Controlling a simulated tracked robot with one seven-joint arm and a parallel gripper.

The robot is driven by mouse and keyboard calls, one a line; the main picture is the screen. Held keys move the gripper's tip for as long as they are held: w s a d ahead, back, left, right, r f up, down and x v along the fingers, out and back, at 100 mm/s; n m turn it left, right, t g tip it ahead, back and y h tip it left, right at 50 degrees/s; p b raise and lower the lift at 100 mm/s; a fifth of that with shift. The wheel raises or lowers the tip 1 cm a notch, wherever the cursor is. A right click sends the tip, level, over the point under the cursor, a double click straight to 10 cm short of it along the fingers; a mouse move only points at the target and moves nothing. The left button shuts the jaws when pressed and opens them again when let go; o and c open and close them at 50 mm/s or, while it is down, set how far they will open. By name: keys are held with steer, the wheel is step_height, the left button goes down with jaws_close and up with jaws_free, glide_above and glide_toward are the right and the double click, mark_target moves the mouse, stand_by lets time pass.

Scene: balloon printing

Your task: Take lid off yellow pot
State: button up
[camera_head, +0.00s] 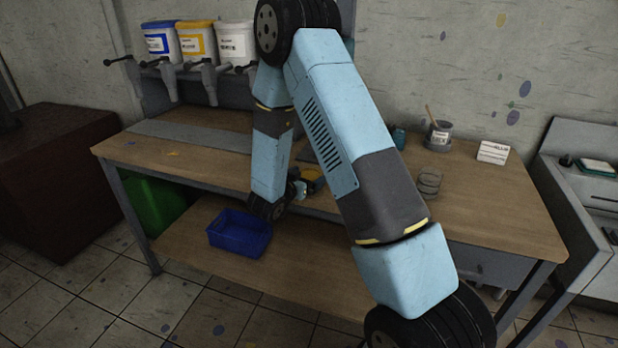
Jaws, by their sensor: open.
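A small yellow-orange pot (313,176) sits on the wooden workbench, partly hidden behind my arm. Its lid cannot be made out clearly. My gripper (300,188) is small in view, just left of and close to the pot, and its jaws are open. Whether it touches the pot cannot be told. My arm covers the middle of the bench.
Tubs with blue, yellow (197,42) and white labels stand above dispensers at the back left. A cup with a stick (438,136), a clear jar (429,182) and a white card (493,152) are on the bench's right. A blue bin (239,233) rests on the lower shelf.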

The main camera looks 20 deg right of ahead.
steer(key=shift+c, duration=0.5)
steer(key=c, duration=0.8)
